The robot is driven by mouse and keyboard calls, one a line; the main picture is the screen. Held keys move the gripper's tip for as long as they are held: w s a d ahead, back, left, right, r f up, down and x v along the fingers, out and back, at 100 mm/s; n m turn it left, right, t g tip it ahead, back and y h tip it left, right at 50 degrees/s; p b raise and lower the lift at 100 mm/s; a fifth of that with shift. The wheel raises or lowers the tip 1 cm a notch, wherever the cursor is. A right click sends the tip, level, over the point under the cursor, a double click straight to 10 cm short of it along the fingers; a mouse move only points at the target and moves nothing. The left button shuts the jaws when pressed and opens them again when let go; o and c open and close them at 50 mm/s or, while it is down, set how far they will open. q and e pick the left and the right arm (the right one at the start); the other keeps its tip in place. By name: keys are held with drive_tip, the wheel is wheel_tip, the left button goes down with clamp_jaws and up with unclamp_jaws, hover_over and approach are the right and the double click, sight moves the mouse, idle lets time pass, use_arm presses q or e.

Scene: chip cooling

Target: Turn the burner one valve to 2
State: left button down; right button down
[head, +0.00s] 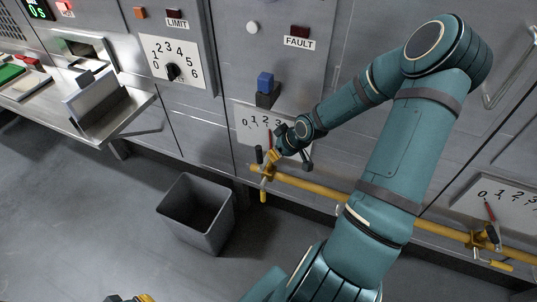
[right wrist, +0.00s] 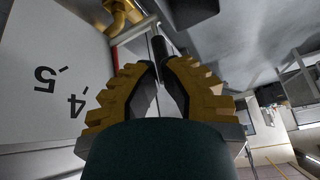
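A valve on the yellow pipe (head: 320,191) has a black handle (head: 258,155), which also shows in the right wrist view (right wrist: 158,47). Behind it is a white dial plate (head: 250,125), partly hidden by my right arm. Its red pointer (head: 269,138) stands roughly upright, near the 2; the exact reading is unclear. My right gripper (head: 268,160) is at this valve, its yellow-padded fingers close on either side of the black handle in the wrist view (right wrist: 158,66). Whether they clamp it is unclear. Only a bit of my left gripper (head: 140,298) shows at the bottom edge.
A second valve (head: 489,235) with its own dial (head: 513,203) is at the right on the same pipe. A grey bin (head: 196,217) stands on the floor below. A black knob on a dial (head: 173,71) and a blue switch (head: 265,82) are on the panel.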

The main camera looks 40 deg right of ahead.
drive_tip(key=s+a+f+m+g+y, duration=0.2)
drive_tip(key=s+f+m, duration=0.1)
drive_tip(key=s+m, duration=0.4)
drive_tip(key=m+t+h, duration=0.1)
drive_tip(key=m+t, duration=0.6)
drive_tip(key=m, duration=2)
approach(260, 161)
wheel_tip(260, 161, down, 4)
drive_tip(key=w, duration=0.3)
drive_tip(key=w+a+b, duration=0.1)
drive_tip(key=shift+w+r, duration=0.1)
drive_tip(key=shift+w, duration=0.25)
drive_tip(key=shift+w+a, duration=0.1)
drive_tip(key=shift+w, duration=0.3)
drive_tip(key=shift+w, duration=0.1)
